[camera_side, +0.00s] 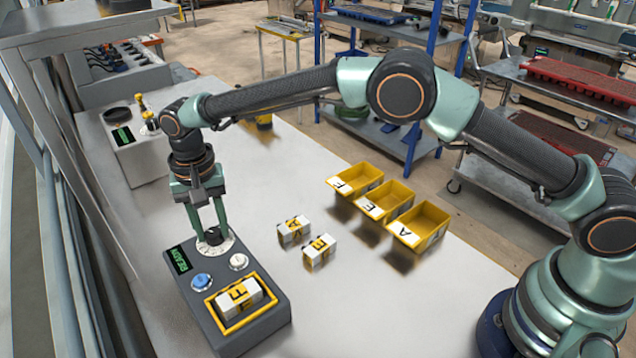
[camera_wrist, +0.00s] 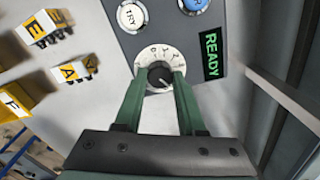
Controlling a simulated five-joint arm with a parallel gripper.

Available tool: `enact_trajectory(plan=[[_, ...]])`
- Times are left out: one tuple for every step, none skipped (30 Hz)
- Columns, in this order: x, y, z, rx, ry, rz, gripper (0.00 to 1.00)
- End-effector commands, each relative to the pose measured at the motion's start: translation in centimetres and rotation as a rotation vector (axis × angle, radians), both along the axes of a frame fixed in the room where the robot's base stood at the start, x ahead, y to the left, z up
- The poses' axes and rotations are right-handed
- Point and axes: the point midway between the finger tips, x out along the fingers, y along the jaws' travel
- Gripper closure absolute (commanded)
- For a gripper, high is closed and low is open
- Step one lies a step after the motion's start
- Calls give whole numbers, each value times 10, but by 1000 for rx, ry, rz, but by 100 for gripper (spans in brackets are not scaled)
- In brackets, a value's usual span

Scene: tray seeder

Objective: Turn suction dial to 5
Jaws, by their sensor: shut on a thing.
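The suction dial is a black knob (camera_wrist: 159,77) on a round white scale plate (camera_wrist: 160,57) with small marks around it. In the side view the dial (camera_side: 209,247) sits at the back of the dark control box (camera_side: 207,318). My gripper (camera_side: 210,232) points down over it with its two green fingers shut on the knob. In the wrist view the fingers of my gripper (camera_wrist: 158,80) press on the knob from left and right. The marks are too small to read for sure, and I cannot tell which number the dial points at.
The box also carries a green READY display (camera_side: 180,259), a blue button (camera_side: 201,280), a white button (camera_side: 239,261) and an F block (camera_side: 240,293) in a yellow frame. Two lettered blocks (camera_side: 319,249) and three yellow bins (camera_side: 418,226) stand to the right. Bare table lies between.

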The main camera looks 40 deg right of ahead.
Motion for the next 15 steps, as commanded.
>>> enact_trajectory(plan=[[1,0,3,2,-3,0,100],[1,0,3,2,-3,0,100],[1,0,3,2,-3,0,100],[1,0,3,2,-3,0,100],[1,0,3,2,-3,0,100],[1,0,3,2,-3,0,53],[1,0,3,2,-3,1,42],[1,0,3,2,-3,1,31],[1,0,3,2,-3,1,31],[1,0,2,1,-3,1,31],[1,0,2,1,-3,1,31],[1,0,2,1,-2,1,31],[1,0,2,1,-2,1,31],[1,0,2,1,-1,1,31],[1,0,1,1,-1,1,31]])
